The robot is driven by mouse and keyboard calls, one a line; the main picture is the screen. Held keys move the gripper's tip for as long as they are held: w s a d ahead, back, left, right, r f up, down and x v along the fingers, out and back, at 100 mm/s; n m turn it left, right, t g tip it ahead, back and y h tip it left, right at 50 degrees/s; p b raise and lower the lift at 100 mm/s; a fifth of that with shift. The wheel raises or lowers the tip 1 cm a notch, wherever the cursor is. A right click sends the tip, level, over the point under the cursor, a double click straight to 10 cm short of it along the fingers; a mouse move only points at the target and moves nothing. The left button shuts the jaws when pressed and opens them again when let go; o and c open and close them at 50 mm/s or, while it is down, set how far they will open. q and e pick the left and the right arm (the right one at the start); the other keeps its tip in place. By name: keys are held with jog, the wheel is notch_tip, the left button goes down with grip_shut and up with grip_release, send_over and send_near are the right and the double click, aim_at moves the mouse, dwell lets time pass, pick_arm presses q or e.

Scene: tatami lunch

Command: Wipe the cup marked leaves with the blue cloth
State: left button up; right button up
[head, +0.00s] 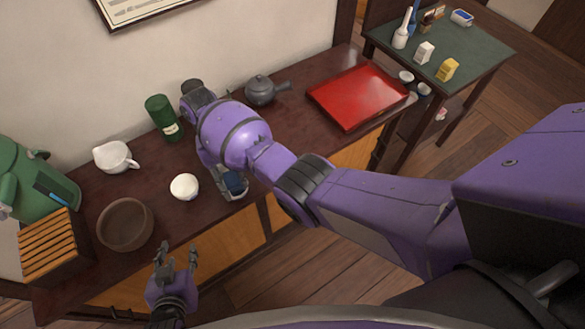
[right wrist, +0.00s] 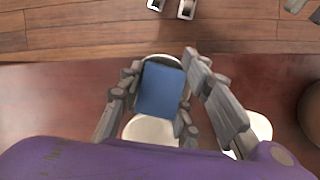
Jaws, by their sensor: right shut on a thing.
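The blue cloth (right wrist: 162,90) is a folded block between the fingers of my right gripper (right wrist: 158,100), which is shut on it. It also shows under the right hand in the head view (head: 235,183). In the right wrist view a pale round cup rim (right wrist: 148,64) shows around the cloth's far edge; I cannot tell whether they touch. Another pale round thing (right wrist: 150,130) is partly hidden below the cloth. A white cup (head: 184,187) stands apart, left of the right hand. No leaf mark is readable. My left gripper (head: 178,257) is open and empty by the table's front edge.
On the dark table (head: 150,215) are a brown bowl (head: 125,225), a white pitcher (head: 115,157), a green canister (head: 162,117), a grey teapot (head: 261,91), a red tray (head: 358,96) and a slatted wooden box (head: 48,247). A side table (head: 480,58) stands at the right.

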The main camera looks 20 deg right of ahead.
jog(key=shift+w+r, duration=0.1)
jog(key=n+h, duration=0.1)
jog(key=n, duration=0.2)
jog(key=n+t+h, duration=0.1)
jog(key=n, duration=0.2)
jog(key=shift+a, duration=0.2)
jog(key=n, duration=0.1)
jog(key=n+t, duration=0.1)
jog(key=n, duration=0.1)
jog(key=n+h, duration=0.1)
jog(key=shift+s+a+n+t, duration=0.1)
jog(key=shift+s+n+t, duration=0.15)
jog(key=shift+n+t, duration=0.05)
jog(key=n+t, duration=0.1)
jog(key=n, duration=0.2)
jog(key=shift+a, duration=0.1)
